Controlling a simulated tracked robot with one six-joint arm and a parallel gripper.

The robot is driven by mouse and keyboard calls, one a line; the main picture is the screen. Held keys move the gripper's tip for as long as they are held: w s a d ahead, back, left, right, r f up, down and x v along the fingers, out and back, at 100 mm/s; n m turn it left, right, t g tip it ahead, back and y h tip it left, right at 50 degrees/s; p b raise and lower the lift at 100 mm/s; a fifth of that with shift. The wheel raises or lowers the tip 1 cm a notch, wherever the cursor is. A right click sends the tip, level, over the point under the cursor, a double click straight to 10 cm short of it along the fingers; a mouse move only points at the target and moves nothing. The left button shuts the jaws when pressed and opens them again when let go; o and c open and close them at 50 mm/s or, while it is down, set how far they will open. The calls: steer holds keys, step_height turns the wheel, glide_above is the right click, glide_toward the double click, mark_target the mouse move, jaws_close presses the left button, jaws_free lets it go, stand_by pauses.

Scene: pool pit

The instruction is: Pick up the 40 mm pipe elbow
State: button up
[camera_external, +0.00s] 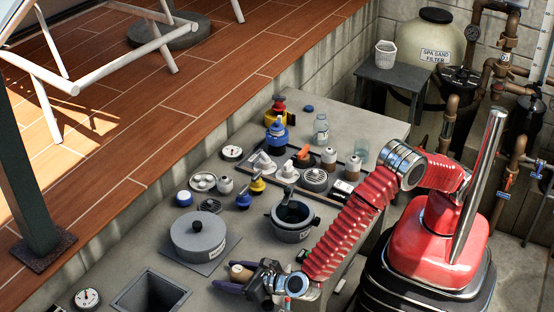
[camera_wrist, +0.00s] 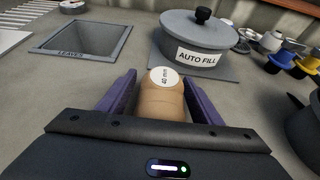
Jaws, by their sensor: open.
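The 40 mm pipe elbow (camera_wrist: 160,103) is tan with a white end face marked "40 mm". It sits on the grey counter; in the external view it (camera_external: 240,271) shows in front of the lidded pot. My gripper (camera_wrist: 161,92) is open, its purple fingers on either side of the elbow. Narrow gaps show between each finger and the elbow. In the external view my gripper (camera_external: 236,277) is low at the counter's front. The elbow's lower end is hidden behind the gripper body in the wrist view.
A grey lidded pot marked "AUTO FILL" (camera_wrist: 202,42) stands just beyond the elbow. A square opening marked "LEAVES" (camera_wrist: 85,38) is at the left. A dark grey bucket (camera_external: 291,221) and a tray of fittings (camera_external: 334,200) lie farther right. Bare counter lies between opening and pot.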

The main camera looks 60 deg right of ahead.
steer(key=shift+c, duration=0.2)
steer(key=c, duration=1.1)
steer(key=shift+r, duration=0.1)
step_height(320, 180, up, 10)
steer(key=shift+f, duration=0.1)
